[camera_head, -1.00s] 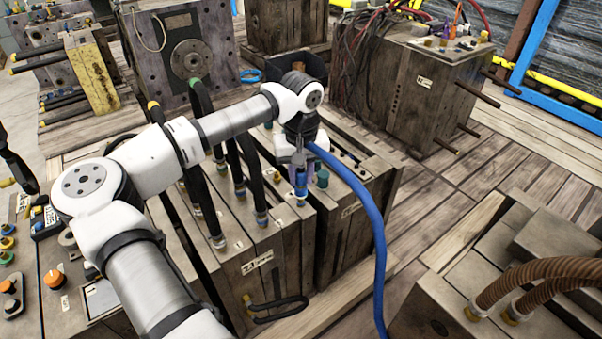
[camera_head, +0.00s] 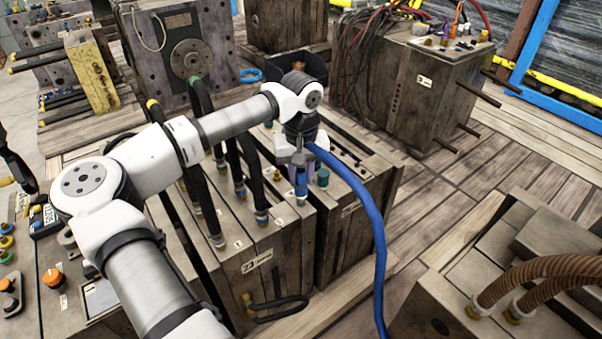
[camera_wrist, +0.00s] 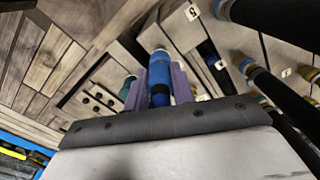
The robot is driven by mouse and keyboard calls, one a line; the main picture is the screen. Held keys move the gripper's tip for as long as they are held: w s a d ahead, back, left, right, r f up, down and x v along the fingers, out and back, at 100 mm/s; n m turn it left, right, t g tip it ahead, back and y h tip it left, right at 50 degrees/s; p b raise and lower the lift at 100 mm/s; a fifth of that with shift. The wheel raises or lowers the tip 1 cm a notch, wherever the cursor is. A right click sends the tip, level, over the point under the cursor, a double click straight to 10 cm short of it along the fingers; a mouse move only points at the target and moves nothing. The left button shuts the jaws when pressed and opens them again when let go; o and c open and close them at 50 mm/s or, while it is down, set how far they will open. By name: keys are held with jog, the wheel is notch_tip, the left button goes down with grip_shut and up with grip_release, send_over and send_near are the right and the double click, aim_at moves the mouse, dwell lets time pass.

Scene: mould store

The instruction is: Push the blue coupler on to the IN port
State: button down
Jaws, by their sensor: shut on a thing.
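My gripper (camera_head: 300,172) points down over the top of a wooden-looking mould block and is shut on the blue coupler (camera_head: 301,185). The coupler sits at the end of a thick blue hose (camera_head: 372,222) that arches away to the right and down. In the wrist view the blue coupler (camera_wrist: 159,66) is between the two purple-grey fingers (camera_wrist: 160,85), with a pale collar at its far end close to the block top. The IN port is not clearly visible; it may be hidden under the coupler. I cannot tell whether the coupler touches a port.
Several black hoses with blue-collared ends (camera_head: 259,190) stand just left of the gripper. A green cap or fitting (camera_head: 322,178) stands close on the right. The mould block (camera_head: 345,235) carries this top. Open plank floor (camera_head: 440,220) lies to the right.

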jog(key=shift+f, duration=0.15)
jog(key=shift+f+b, duration=0.35)
jog(key=shift+f+b, duration=0.65)
jog(key=shift+f, duration=0.15)
dwell(1.8)
jog(key=c, duration=1.1)
grip_release()
notch_tip(320, 180, up, 14)
jog(key=shift+f+p, duration=0.1)
jog(key=shift+p, duration=0.75)
jog(key=shift+d, duration=0.1)
